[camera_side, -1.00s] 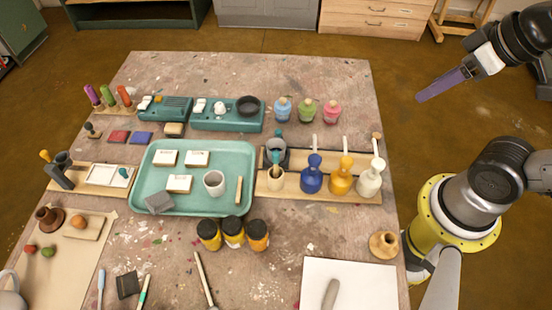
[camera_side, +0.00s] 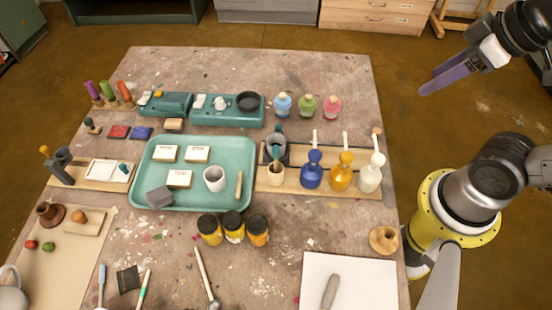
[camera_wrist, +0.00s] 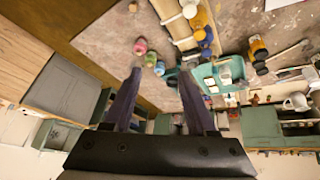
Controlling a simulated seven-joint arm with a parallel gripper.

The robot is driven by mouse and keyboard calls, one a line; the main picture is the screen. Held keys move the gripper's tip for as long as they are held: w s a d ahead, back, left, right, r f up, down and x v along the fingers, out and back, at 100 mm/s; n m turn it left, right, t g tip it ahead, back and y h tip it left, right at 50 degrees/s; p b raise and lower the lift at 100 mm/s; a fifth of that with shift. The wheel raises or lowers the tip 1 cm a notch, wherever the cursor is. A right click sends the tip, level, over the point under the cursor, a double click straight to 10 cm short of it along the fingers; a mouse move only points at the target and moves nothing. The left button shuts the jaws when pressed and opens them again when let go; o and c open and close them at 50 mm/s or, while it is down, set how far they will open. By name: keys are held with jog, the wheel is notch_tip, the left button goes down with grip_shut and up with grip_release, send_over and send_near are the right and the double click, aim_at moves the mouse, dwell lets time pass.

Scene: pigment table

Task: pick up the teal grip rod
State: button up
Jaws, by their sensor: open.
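I cannot tell for sure which is the teal grip rod. My gripper (camera_side: 430,82) is open and empty, high at the upper right, beyond the table's right edge and far from both cups. In the wrist view its two dark purple fingers (camera_wrist: 160,74) are apart with nothing between them.
Blue, yellow and white bottles (camera_side: 341,176) stand right of the cream cup. Three small coloured bottles (camera_side: 307,107) stand behind the rack. The teal tray (camera_side: 205,204) lies left, with dark-lidded jars (camera_side: 233,229) in front. The table's back right is clear.

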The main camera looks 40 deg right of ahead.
jog(key=w+a+r+n, duration=0.1)
jog(key=w+r+n, duration=0.3)
jog(key=w+n, duration=0.1)
jog(key=n+g, duration=0.6)
jog(key=n, duration=0.5)
send_over(276, 148)
notch_tip(276, 148, down, 11)
notch_tip(276, 148, down, 14)
jog(key=shift+r, duration=0.15)
grip_shut()
